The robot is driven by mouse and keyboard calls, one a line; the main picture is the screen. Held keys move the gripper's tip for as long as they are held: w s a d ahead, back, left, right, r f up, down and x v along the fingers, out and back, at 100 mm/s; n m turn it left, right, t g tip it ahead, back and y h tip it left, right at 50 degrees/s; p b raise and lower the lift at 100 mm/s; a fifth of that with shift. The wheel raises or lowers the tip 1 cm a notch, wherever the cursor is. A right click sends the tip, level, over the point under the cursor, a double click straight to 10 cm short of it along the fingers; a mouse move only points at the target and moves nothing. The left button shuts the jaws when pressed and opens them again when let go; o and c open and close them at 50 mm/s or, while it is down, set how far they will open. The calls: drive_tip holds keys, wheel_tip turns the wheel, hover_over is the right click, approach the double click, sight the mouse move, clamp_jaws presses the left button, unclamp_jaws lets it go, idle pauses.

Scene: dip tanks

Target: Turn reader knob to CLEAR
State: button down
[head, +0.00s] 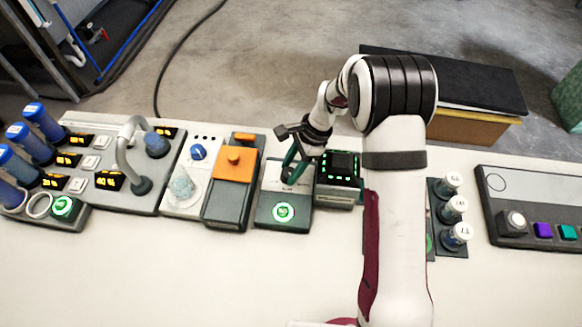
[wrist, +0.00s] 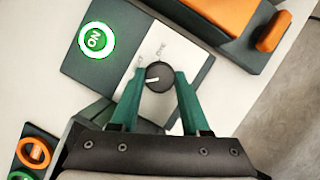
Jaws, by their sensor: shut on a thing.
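The reader (wrist: 95,75) is a dark box with a pale panel and a round green-lit ON button (wrist: 96,40). It also shows in the head view (head: 262,212), left of my arm. Its black round knob (wrist: 160,72) sits on the pale panel, with a white pointer mark towards the left in the wrist view. Small lettering lies beside the knob, partly hidden and too small to read surely. My gripper (wrist: 159,77) has green fingers, one on each side of the knob, shut on it. In the head view my gripper (head: 291,170) hides the knob.
Left of the reader stands a dark unit with an orange block (head: 234,165). Close on its right is a box with a dark, green-marked top (head: 341,165). White-capped vials (head: 452,206) stand right of my arm. The table front (head: 200,280) is clear.

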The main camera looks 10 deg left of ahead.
drive_tip(key=shift+w+n+g+h, duration=0.1)
drive_tip(key=shift+n+g+h, duration=0.4)
drive_tip(key=shift+n, duration=1.3)
drive_tip(key=shift+c, duration=1.9)
unclamp_jaws()
drive_tip(key=shift+a, duration=0.1)
drive_tip(key=shift+r, duration=0.1)
drive_tip(key=v, duration=1.5)
drive_tip(key=shift+w+r, duration=0.25)
